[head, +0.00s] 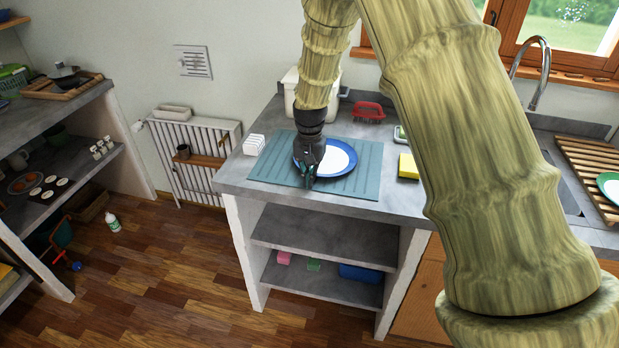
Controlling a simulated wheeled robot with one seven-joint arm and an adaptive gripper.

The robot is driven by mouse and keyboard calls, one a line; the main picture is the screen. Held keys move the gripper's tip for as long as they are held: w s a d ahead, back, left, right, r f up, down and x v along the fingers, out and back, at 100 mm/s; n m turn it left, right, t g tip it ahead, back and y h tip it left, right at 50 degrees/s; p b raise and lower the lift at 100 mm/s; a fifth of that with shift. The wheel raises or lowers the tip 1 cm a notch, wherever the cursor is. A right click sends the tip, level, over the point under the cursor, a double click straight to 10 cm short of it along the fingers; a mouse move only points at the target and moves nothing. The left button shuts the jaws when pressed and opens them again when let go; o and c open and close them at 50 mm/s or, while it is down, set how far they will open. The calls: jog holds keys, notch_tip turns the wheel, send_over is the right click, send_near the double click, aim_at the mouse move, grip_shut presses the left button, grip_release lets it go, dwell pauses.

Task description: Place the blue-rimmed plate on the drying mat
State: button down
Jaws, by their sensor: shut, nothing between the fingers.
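The blue-rimmed plate (341,159) has a white middle and lies on the teal drying mat (366,184) on the counter. My gripper (309,184) points down at the plate's left front edge and hides part of its rim. It is shut with nothing between its fingers. I cannot tell whether the fingertips touch the plate or the mat.
A white rack (254,145) stands left of the mat. Behind it are a pale bin (291,91) and a red basket (368,111). A yellow sponge (408,166) lies to the right. A green-rimmed plate (609,187) rests on a wooden rack (590,165) at the far right.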

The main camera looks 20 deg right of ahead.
aim_at(305, 194)
jog(key=s+a, duration=0.1)
jog(key=s+a+p, duration=0.1)
jog(key=s, duration=0.1)
jog(key=shift+s+a+r, duration=0.15)
jog(key=shift+a, duration=0.15)
notch_tip(305, 194, up, 10)
jog(key=b, duration=0.2)
jog(key=shift+d, duration=0.1)
